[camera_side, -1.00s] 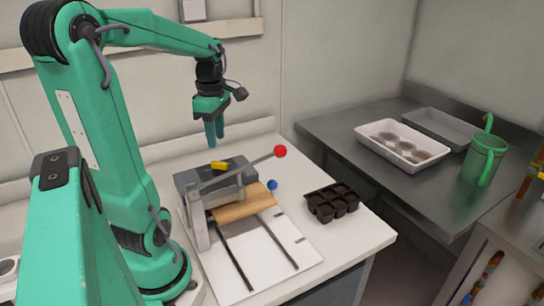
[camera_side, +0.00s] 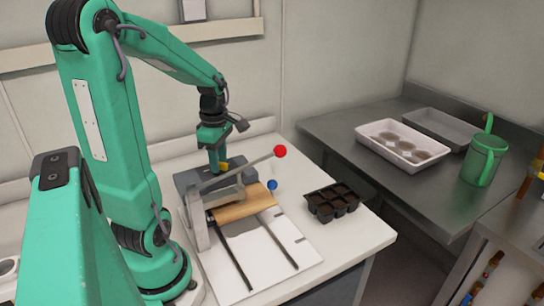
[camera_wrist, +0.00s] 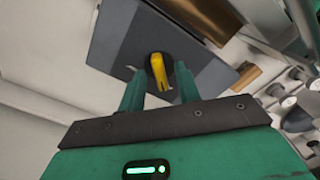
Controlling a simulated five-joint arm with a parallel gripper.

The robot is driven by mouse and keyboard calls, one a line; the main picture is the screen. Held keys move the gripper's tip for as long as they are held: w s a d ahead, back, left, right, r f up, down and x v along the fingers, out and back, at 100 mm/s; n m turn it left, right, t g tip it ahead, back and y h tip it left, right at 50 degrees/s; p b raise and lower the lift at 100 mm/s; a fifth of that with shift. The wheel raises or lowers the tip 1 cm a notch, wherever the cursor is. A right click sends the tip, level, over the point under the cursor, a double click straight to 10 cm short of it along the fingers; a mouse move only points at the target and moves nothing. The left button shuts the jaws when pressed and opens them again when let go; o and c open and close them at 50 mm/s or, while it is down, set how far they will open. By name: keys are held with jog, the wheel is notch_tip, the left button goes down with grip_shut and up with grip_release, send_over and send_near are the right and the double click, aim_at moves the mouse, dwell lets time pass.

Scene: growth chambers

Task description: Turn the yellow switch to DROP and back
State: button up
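The yellow switch (camera_wrist: 160,76) sits on a dark round base on the grey box (camera_wrist: 110,40). In the side view the yellow switch (camera_side: 223,167) shows only in part beside my fingers, on top of the grey box (camera_side: 186,184). My gripper (camera_wrist: 160,82) has its two green fingers apart, one on each side of the switch in the wrist view, with gaps to it. In the side view my gripper (camera_side: 217,168) points down at the switch. I cannot tell whether the fingers touch it. No DROP label is legible.
A lever with a red ball (camera_side: 280,151) slants over the box's front. A black seedling tray (camera_side: 333,202) stands right. The air above is clear.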

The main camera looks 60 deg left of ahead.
grip_shut()
jog(key=shift+m, duration=0.5)
jog(key=m, duration=0.7)
jog(key=shift+m, duration=0.4)
jog(key=m, duration=0.4)
jog(key=shift+m, duration=0.3)
jog(key=m, duration=0.4)
jog(key=shift+m, duration=0.3)
